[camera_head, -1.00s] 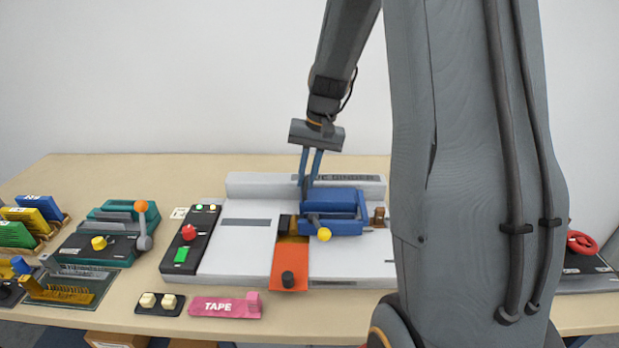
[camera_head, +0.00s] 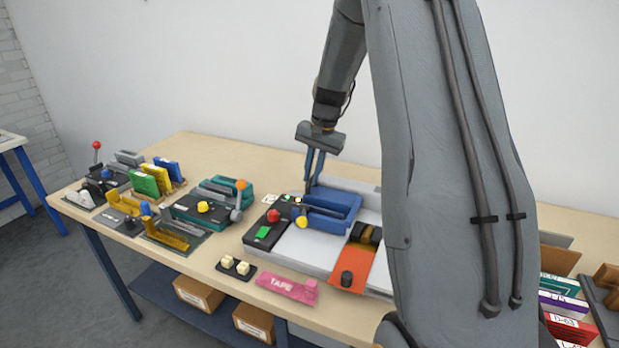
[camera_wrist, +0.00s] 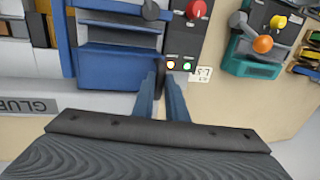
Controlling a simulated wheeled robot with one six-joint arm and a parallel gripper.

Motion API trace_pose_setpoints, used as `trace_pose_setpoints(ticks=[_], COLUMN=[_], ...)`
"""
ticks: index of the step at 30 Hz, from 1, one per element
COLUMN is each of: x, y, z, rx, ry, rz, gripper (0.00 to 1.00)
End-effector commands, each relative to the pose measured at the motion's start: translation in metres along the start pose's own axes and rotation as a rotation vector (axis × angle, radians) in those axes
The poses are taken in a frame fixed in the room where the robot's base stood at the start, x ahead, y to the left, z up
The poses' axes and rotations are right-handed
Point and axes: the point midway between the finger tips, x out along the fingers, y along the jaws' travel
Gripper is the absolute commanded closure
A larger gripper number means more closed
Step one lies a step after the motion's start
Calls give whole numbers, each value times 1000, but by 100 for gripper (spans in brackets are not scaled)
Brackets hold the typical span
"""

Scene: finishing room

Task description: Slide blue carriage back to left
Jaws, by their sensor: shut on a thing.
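The blue carriage (camera_head: 335,208) is at the left end of the white machine (camera_head: 312,250), close beside the black control panel (camera_head: 263,236). It lies left of the orange plate (camera_head: 352,263). A yellow knob (camera_head: 301,222) is at its front left. My gripper (camera_head: 311,184) is at the carriage's left rear. In the wrist view my gripper (camera_wrist: 160,92) is shut on a narrow dark post (camera_wrist: 160,74) at the end of the blue carriage (camera_wrist: 110,68). The fingers partly hide how the post joins the carriage.
The control panel has a red knob (camera_head: 273,215) and a green button. A teal machine (camera_head: 212,203) with an orange-tipped lever stands to the left. A pink tape block (camera_head: 287,288) lies in front. My arm hides the machine's right side.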

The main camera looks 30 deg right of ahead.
Motion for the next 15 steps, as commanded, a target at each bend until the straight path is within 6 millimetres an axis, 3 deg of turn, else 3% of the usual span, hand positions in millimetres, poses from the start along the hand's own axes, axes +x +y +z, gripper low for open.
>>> trace_pose_setpoints(ticks=[10, 11, 12, 14, 15], x=[-1, -1, -1, -1, 0], y=[-5, -6, -6, -5, -5], z=[-1, -1, -1, -1, -1], rx=[0, -1, -2, -2, -1], ry=[5, 5, 5, 5, 5], rz=[-6, -6, -6, -5, -5], gripper=[100, 86, 79, 69, 69])
